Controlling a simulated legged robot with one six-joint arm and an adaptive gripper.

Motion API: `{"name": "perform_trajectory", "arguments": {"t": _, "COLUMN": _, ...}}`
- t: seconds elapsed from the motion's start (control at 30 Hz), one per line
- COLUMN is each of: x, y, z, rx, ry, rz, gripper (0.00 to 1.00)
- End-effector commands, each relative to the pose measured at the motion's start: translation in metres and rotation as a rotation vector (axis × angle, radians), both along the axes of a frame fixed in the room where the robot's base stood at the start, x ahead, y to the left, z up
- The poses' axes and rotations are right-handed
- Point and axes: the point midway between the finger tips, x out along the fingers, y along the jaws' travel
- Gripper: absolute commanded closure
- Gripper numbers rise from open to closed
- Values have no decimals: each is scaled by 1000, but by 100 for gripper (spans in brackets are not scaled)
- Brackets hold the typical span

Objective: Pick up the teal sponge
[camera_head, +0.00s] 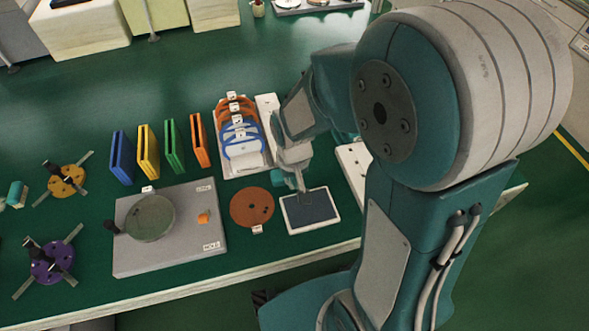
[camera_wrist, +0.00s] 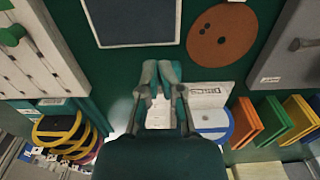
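A small teal block with a pale end (camera_head: 16,194), which looks like the teal sponge, lies at the far left of the green bench in the head view. The wrist view does not show it. My gripper (camera_head: 297,187) is far to its right, above the back edge of a white-rimmed dark pad. In the wrist view my gripper (camera_wrist: 160,70) has teal fingertips close together. I see nothing clearly held between them, but I cannot tell whether they touch.
A grey plate (camera_head: 190,243) with a round green disc, a brown disc (camera_head: 252,207) and the dark pad (camera_head: 310,208) line the front. Coloured upright cases (camera_head: 148,152) and a rack of rings (camera_head: 240,135) stand behind. Orange (camera_head: 67,181) and purple (camera_head: 52,262) discs with arms flank the block.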

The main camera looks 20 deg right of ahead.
Motion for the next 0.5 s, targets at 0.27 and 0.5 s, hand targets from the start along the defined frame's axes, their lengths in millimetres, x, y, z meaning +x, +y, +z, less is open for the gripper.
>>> {"name": "perform_trajectory", "arguments": {"t": 0.27, "x": -24, "y": 8, "z": 11, "rx": 0, "ry": 0, "rz": 0, "gripper": 100}}
{"name": "perform_trajectory", "arguments": {"t": 0.5, "x": -26, "y": 9, "z": 12, "rx": 0, "ry": 1, "rz": -1, "gripper": 100}}
